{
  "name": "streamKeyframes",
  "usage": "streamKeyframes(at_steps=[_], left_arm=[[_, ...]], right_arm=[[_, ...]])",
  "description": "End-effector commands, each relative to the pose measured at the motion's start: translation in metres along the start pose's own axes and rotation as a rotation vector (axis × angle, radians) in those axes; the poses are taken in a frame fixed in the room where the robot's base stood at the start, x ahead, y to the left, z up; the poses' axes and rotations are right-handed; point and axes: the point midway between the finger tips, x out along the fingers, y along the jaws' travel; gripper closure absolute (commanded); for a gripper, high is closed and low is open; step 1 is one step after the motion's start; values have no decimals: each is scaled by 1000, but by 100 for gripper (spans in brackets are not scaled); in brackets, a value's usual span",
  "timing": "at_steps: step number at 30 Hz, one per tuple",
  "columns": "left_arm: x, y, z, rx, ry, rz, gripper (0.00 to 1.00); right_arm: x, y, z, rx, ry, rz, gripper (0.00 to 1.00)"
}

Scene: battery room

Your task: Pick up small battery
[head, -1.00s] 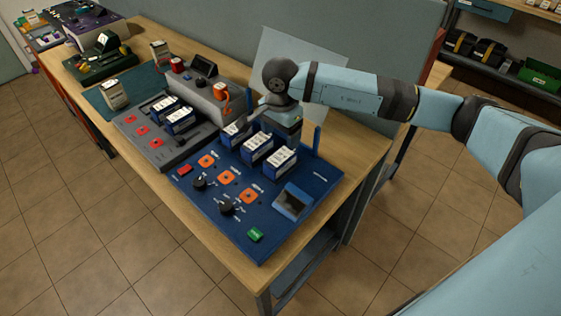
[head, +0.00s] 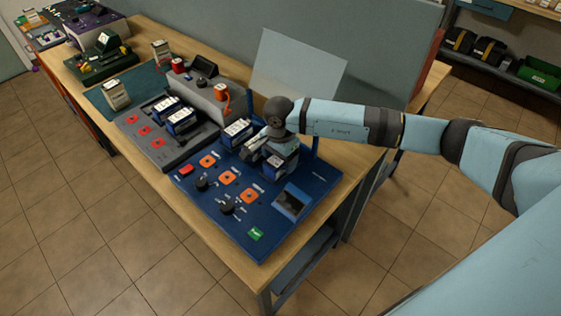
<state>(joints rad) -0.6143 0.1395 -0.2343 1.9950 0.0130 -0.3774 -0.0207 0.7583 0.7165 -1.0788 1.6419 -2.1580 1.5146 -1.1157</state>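Small blue-and-white batteries stand on the blue panel (head: 262,215). One battery (head: 237,130) shows clear to the left of my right gripper (head: 254,151). Another battery (head: 279,167) shows partly, just right of and below the gripper. The middle battery seen earlier between these two is hidden by the gripper. My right gripper is down at the row of batteries, its fingers pointing to the lower left. I cannot tell whether the fingers are open or shut, or whether they touch a battery. My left gripper is not in view.
A grey panel (head: 160,150) with two more batteries (head: 181,122) stands to the left. A green device (head: 105,60) and a pale block (head: 115,95) are farther left. A translucent sheet (head: 295,68) stands behind the arm. The wooden bench edge (head: 215,245) lies in front.

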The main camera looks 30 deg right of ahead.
Motion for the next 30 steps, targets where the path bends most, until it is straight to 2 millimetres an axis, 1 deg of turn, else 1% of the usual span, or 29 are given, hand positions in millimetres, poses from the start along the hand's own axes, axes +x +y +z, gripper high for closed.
streamKeyframes(at_steps=[1, 2, 3, 5, 6, 8, 9, 10, 17, 20, 23, 26, 29, 30], left_arm=[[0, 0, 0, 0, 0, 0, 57], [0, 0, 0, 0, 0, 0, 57], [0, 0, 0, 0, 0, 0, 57], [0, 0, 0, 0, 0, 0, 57], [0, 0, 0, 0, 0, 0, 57], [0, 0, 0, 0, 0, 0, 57], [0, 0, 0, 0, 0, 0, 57], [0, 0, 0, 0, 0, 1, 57], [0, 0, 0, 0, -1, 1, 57], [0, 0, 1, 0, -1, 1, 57], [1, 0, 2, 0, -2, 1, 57], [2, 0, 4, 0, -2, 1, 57], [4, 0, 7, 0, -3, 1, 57], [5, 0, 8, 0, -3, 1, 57]], right_arm=[[0, 0, 0, 0, 0, 0, 34], [0, 0, 0, 0, 0, 0, 41], [0, 0, 0, 0, 0, 0, 50], [0, 0, 0, 0, 0, 0, 64], [0, 0, 0, 0, 0, 0, 73], [0, 0, 0, 0, 0, 0, 86], [0, 0, 0, 0, 0, 0, 96], [-2, -1, 0, 0, 0, -2, 98], [-2, -1, 0, 0, 0, -2, 98], [-5, -1, 0, 0, 0, -3, 98], [-12, -1, 0, 0, 0, -4, 98], [-26, -1, 0, 0, 1, -5, 98], [-45, -2, -1, 0, 1, -6, 98], [-55, -2, -1, -1, 1, -8, 98]])
